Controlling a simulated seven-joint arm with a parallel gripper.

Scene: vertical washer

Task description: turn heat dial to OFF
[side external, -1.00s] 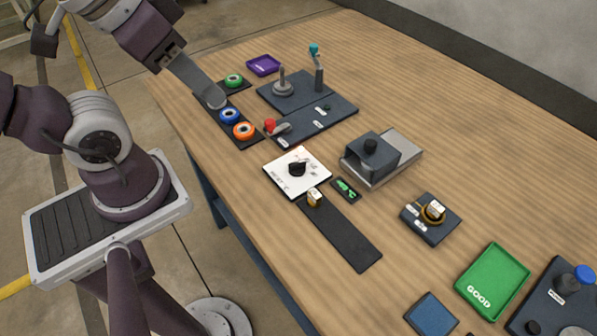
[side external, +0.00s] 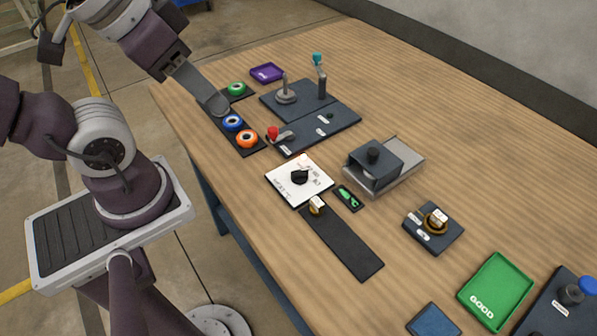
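The heat dial is a black knob (side external: 300,177) on a white square plate (side external: 286,190) near the table's left edge, in the middle of the side external view. The plate has small printed markings, too small to read for certain. I cannot tell which marking the knob points at. My gripper (side external: 214,102) is above and left of the dial in the picture, apart from it, near the row of coloured rings. Its grey fingers overlap from this side, so their opening is hidden. I see nothing held in it.
Blue (side external: 233,122), orange (side external: 247,139) and green (side external: 236,89) rings lie near my gripper. A red-knobbed lever (side external: 273,133) stands behind the dial. A grey box (side external: 373,163) and a small green-marked display (side external: 348,196) are to its right. A dark strip (side external: 345,242) extends in front.

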